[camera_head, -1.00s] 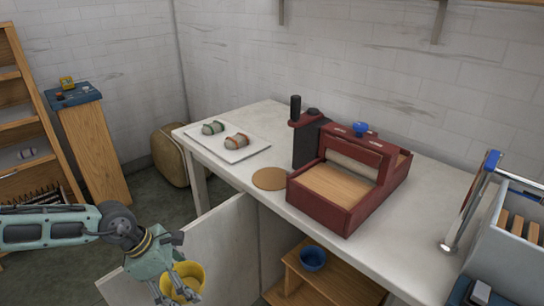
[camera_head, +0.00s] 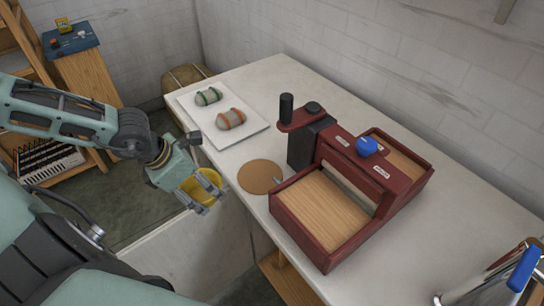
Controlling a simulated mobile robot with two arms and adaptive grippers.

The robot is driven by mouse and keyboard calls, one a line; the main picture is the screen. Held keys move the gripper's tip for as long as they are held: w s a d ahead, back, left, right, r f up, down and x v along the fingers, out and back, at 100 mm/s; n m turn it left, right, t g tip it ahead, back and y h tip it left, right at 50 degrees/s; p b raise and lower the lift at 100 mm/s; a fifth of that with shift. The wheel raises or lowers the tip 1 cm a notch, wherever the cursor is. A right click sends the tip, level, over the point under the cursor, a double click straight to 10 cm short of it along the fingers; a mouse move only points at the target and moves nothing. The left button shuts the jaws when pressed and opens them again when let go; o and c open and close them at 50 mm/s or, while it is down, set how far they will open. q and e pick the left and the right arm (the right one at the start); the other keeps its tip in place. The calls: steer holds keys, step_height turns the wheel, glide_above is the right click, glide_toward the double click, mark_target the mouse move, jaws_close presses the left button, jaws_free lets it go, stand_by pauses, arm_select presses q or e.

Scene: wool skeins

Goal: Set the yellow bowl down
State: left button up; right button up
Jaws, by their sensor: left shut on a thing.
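The yellow bowl (camera_head: 205,186) is held in my left gripper (camera_head: 205,200), whose fingers are shut on it. Gripper and bowl are at the left front edge of the white table (camera_head: 312,90), left of a round tan cork mat (camera_head: 260,176). The fingers hide part of the bowl. I cannot tell the exact height of the bowl against the table top. My right gripper does not show.
A white tray (camera_head: 240,137) with two wool skeins (camera_head: 230,120) lies behind the bowl. A dark red machine (camera_head: 317,210) with a wooden bed stands right of the mat. A metal lever with a blue grip (camera_head: 524,268) is at the lower right. The table's back is clear.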

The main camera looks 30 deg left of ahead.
arm_select(q)
steer(key=w+d+p, duration=0.1)
steer(key=w+d, duration=0.1)
steer(key=w, duration=0.3)
steer(key=w+d+p, duration=0.1)
steer(key=w+d, duration=0.1)
steer(key=w, duration=0.3)
steer(key=w+d+p, duration=0.2)
steer(key=w+d, duration=0.1)
steer(key=w, duration=0.2)
steer(key=shift+w+r, duration=0.25)
steer(key=shift+w, duration=0.1)
steer(key=shift+f+p, duration=0.75)
steer(key=shift+f, duration=1.1)
steer(key=shift+f, duration=0.1)
steer(key=o, duration=1.2)
steer(key=shift+c, duration=0.2)
